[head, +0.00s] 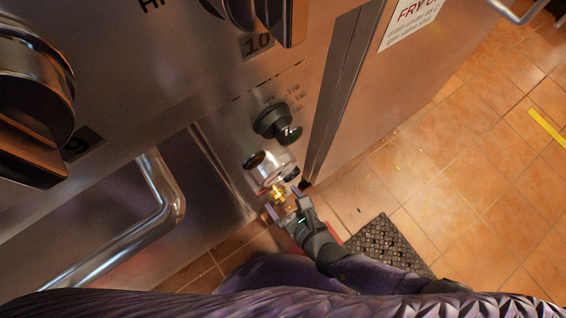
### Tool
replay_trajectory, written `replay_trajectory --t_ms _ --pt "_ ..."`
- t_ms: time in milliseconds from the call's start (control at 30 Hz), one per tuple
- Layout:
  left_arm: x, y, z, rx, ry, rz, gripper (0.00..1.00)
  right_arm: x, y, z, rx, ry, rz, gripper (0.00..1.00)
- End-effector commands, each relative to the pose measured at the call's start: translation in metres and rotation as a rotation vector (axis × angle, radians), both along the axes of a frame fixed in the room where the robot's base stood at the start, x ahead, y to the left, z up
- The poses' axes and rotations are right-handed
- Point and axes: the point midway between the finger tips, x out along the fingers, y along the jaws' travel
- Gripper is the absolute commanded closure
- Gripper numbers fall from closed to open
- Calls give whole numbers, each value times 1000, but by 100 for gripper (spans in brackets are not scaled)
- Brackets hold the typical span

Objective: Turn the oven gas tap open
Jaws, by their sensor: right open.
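The steel oven front fills the left and middle of the head view. A black round control knob (271,123) with a green-tinted end sticks out of its narrow panel, with small printed marks beside it. Below it are a dark round button (255,160) and a shiny metal fitting (268,174). A small brass-coloured part (278,191), perhaps the gas tap, shows under the fitting. My right gripper (282,198) is open, with its fingertips at this brass part; I cannot tell whether they touch it. My left gripper is not in view.
A bent steel handle (165,200) sticks out at the left. Large knobs (30,100) stand out at the upper left, by the labels 9 and 10. A fryer cabinet (385,75) stands at the right. A dark mat (388,243) lies on the open tiled floor.

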Motion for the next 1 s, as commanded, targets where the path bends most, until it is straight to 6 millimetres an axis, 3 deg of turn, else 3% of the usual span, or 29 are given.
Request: replay_trajectory --t_ms 100,133,533,1000 --pt "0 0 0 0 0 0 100 0 0 0 0 0 0 11" --pt "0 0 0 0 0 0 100 0 0 0 0 0 0 16" --pt "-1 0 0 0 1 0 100 0 0 0 0 0 -1 100" --pt "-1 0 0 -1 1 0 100 -1 2 0 -202 -148 0 100"
